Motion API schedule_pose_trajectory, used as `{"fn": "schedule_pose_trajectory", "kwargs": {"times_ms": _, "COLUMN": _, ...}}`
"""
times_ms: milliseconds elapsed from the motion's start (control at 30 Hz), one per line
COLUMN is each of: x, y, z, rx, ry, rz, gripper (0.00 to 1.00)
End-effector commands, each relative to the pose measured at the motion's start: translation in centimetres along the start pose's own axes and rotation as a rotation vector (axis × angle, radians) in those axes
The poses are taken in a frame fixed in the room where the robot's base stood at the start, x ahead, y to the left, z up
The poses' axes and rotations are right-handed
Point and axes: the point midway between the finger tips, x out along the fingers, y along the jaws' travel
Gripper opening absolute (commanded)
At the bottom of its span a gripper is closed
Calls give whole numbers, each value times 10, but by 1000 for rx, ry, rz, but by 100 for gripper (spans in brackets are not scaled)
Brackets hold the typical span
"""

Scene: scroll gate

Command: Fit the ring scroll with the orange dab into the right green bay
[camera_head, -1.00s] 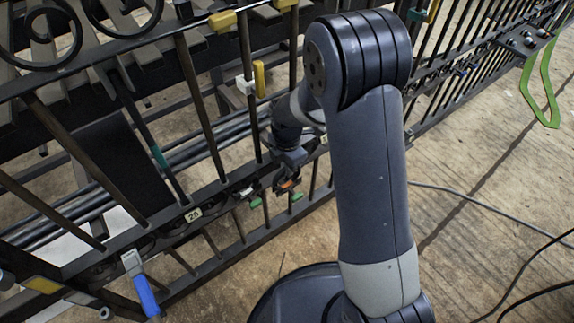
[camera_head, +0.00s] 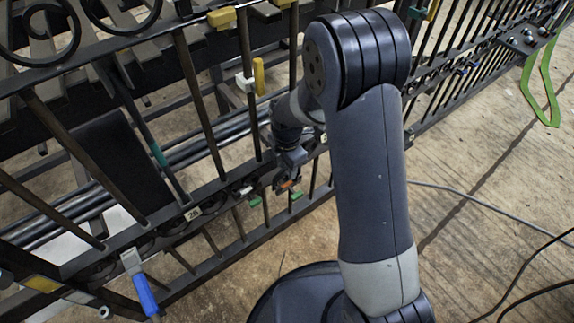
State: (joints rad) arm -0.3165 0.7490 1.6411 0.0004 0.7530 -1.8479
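An orange dab (camera_head: 287,184) shows at the tip of my gripper (camera_head: 287,181), low on the dark gate. The dark ring scroll that bears it is too small and too much covered by the gripper to make out its outline. Two green marks sit on the lower rails: the left one (camera_head: 256,202) and the right one (camera_head: 297,195). The orange dab is just above and left of the right green mark. I cannot tell whether the fingers are closed on the scroll or whether it sits in the bay.
The dark iron gate (camera_head: 215,150) runs diagonally across the view. A yellow tag (camera_head: 259,76), a white tag (camera_head: 245,83), a numbered plate (camera_head: 193,213) and a blue-handled tool (camera_head: 147,294) are on it. Cables (camera_head: 500,215) lie on the open floor at right.

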Motion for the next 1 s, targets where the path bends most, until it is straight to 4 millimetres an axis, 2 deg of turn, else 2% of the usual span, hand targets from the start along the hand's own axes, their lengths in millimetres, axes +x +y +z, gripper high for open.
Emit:
{"fn": "schedule_pose_trajectory", "kwargs": {"times_ms": 167, "x": -8, "y": 1, "z": 0, "rx": 0, "ry": -1, "rz": 3, "gripper": 36}}
{"fn": "schedule_pose_trajectory", "kwargs": {"times_ms": 267, "x": -24, "y": 2, "z": 0, "rx": 0, "ry": -1, "rz": 6, "gripper": 36}}
{"fn": "schedule_pose_trajectory", "kwargs": {"times_ms": 500, "x": -73, "y": 1, "z": 0, "rx": 0, "ry": -1, "rz": 4, "gripper": 36}}
{"fn": "schedule_pose_trajectory", "kwargs": {"times_ms": 700, "x": -101, "y": 0, "z": 0, "rx": 0, "ry": -1, "rz": 2, "gripper": 36}}
{"fn": "schedule_pose_trajectory", "kwargs": {"times_ms": 1000, "x": -108, "y": 0, "z": 0, "rx": 0, "ry": 0, "rz": 0, "gripper": 36}}
